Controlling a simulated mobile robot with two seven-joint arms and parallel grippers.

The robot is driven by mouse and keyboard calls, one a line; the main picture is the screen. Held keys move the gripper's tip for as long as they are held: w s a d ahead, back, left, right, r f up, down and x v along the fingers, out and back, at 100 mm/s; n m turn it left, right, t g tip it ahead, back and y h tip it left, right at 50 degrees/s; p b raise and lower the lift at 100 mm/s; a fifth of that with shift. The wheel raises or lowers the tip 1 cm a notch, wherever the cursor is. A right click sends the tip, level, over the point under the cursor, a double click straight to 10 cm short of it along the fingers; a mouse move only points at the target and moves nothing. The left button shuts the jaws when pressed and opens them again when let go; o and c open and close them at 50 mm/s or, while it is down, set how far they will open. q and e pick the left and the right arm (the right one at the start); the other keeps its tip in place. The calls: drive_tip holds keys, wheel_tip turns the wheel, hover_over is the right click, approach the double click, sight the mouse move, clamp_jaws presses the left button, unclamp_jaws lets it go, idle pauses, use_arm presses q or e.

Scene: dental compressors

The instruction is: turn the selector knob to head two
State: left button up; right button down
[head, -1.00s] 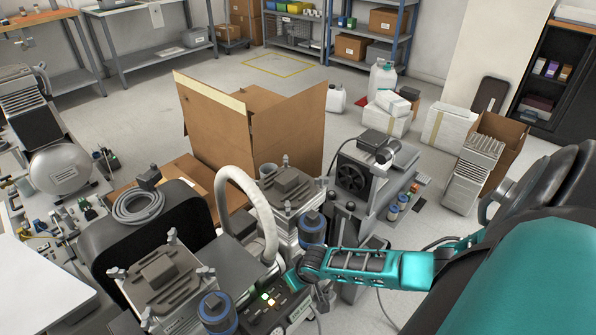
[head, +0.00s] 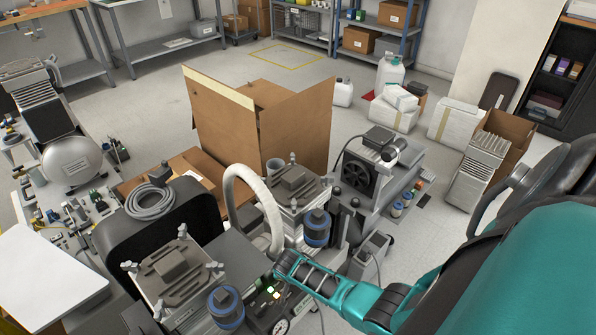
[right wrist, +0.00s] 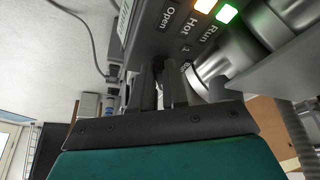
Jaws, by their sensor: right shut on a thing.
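The control panel (head: 265,309) of the compressor shows in the head view at the bottom centre, with lit lamps. In the right wrist view the panel (right wrist: 150,35) carries the labels Open, Hot and Run and a mark "1", beside an orange lamp (right wrist: 205,5) and a green lamp (right wrist: 227,13). My right gripper (right wrist: 163,76) reaches the panel's edge near the "1". Its dark fingers are shut on what seems to be the selector knob, mostly hidden between them. In the head view my right gripper (head: 279,270) is at the panel, its fingertips hard to make out. My left gripper is not in view.
A pale curved hose (head: 256,195) arches just behind the panel. Blue-banded canisters (head: 224,306) and (head: 316,228) stand close on both sides. A pressure gauge (head: 281,326) sits at the panel's lower edge. A large open cardboard box (head: 228,135) stands behind.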

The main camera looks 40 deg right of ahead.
drive_tip(key=shift+m, duration=0.4)
drive_tip(key=shift+w, duration=0.1)
drive_tip(key=c, duration=1.1)
unclamp_jaws()
drive_tip(key=shift+c, duration=0.2)
drive_tip(key=shift+a+r+p, duration=0.15)
drive_tip(key=shift+r+p, duration=0.2)
drive_tip(key=shift+r, duration=0.2)
drive_tip(key=p+v, duration=0.5)
drive_tip(key=v, duration=0.7)
